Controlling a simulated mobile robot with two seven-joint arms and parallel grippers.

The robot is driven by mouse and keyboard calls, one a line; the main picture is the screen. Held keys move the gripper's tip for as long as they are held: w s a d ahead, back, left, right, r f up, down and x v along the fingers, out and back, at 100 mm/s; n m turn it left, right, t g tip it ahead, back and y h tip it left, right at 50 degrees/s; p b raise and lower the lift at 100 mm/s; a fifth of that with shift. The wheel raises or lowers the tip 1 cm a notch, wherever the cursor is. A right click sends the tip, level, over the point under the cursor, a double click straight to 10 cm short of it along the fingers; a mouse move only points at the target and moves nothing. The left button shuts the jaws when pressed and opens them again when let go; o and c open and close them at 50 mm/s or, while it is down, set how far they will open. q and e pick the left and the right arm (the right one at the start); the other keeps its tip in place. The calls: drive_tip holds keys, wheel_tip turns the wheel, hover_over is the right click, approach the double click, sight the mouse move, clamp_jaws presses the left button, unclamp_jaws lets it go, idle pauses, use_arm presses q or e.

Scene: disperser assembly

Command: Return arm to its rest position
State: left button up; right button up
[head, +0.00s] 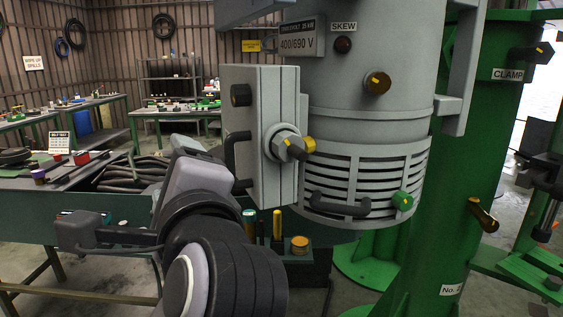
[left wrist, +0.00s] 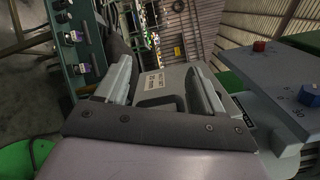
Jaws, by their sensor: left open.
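My left arm (head: 225,270) rises from the bottom of the head view, beside the grey box on the disperser (head: 365,130). Its fingertips are not clearly visible there. In the left wrist view my left gripper (left wrist: 160,82) is open, with its two pale fingers spread apart. A grey surface with a handle-like cutout and a small label (left wrist: 153,82) lies beyond and between the fingers. I cannot tell whether a finger touches it. My right gripper is in neither view.
The grey box (head: 262,135) with knobs stands close to my left arm. A green column (head: 455,180) stands at the right. A workbench (head: 70,185) with hoses and small items is at the left.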

use_arm(q)
drive_tip(key=w+a+f+n+g+y, duration=0.15)
drive_tip(key=a+g+y, duration=0.25)
drive_tip(key=a+y, duration=1)
drive_tip(key=w+a+f+m+t+h, duration=0.2)
drive_tip(key=a+f+h, duration=0.1)
drive_tip(key=f+h, duration=0.25)
drive_tip(key=w+a+f+m+t+h, duration=0.1)
drive_tip(key=w+a+f+h, duration=0.15)
drive_tip(key=f+h, duration=0.3)
drive_tip(key=s+d+f+n+g+h, duration=0.1)
drive_tip(key=s+f+h, duration=0.15)
drive_tip(key=f, duration=0.65)
drive_tip(key=s+d+f+g+h, duration=0.1)
drive_tip(key=f+h, duration=0.3)
drive_tip(key=f, duration=0.4)
drive_tip(key=s+f+n+g+h, duration=0.1)
drive_tip(key=f+h, duration=0.2)
drive_tip(key=f, duration=0.6)
drive_tip(key=s+f+n+g+h, duration=0.2)
drive_tip(key=s+f+n+h, duration=0.3)
drive_tip(key=s+f+n, duration=0.75)
drive_tip(key=s+d+n, duration=0.1)
drive_tip(key=s+d, duration=0.2)
drive_tip(key=d, duration=0.7)
drive_tip(key=shift+s+f+n+t, duration=0.2)
drive_tip(key=shift+f+n+t, duration=0.1)
drive_tip(key=shift+f, duration=0.05)
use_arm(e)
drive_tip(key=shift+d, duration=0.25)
